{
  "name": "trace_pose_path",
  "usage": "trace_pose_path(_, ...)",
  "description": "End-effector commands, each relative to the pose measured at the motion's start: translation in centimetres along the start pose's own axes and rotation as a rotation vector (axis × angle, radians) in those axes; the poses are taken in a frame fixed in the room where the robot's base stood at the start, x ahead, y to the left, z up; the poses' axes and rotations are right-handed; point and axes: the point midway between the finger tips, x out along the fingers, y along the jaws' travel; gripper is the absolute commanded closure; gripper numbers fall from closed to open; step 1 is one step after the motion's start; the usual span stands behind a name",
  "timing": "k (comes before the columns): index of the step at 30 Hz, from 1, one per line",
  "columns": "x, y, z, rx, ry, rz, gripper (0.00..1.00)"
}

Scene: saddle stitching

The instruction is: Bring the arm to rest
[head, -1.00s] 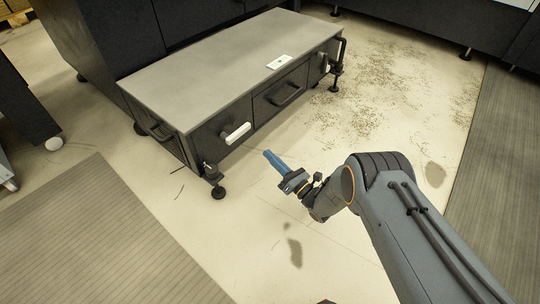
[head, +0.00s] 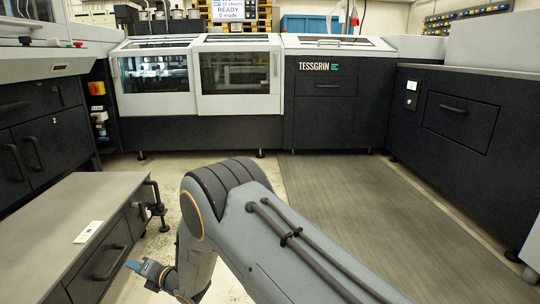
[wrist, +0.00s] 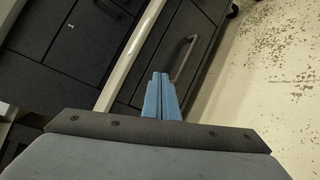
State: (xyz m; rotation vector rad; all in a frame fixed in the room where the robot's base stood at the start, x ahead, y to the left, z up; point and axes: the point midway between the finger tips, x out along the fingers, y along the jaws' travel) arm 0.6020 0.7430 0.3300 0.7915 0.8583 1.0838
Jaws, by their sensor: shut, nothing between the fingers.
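My gripper (head: 134,266) shows low in the head view, at the end of my grey arm, with its blue fingers pointing left. In the wrist view its two blue fingers (wrist: 161,98) lie together, shut and empty. The low grey-topped drawer unit (head: 55,222) stands left of my gripper in the head view. Whether the fingers touch its front cannot be told there. In the wrist view a dark drawer front with a curved handle (wrist: 184,60) lies beyond the fingertips.
A long dark and white machine (head: 240,95) marked TESSGRIN spans the back. A black cabinet (head: 460,115) stands at right and another (head: 45,140) at left. A ribbed grey mat (head: 350,215) covers open floor at right. A small white card (head: 88,232) lies on the drawer unit.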

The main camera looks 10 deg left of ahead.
Motion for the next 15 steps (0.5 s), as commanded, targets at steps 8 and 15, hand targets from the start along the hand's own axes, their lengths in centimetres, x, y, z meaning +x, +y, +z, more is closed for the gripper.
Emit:
trace_pose_path(8,-5.9,3.8,9.3,0.395,-0.122,-0.265,1.0)
trace_pose_path(15,-14.4,6.4,13.9,0.771,-0.277,-0.463,1.0)
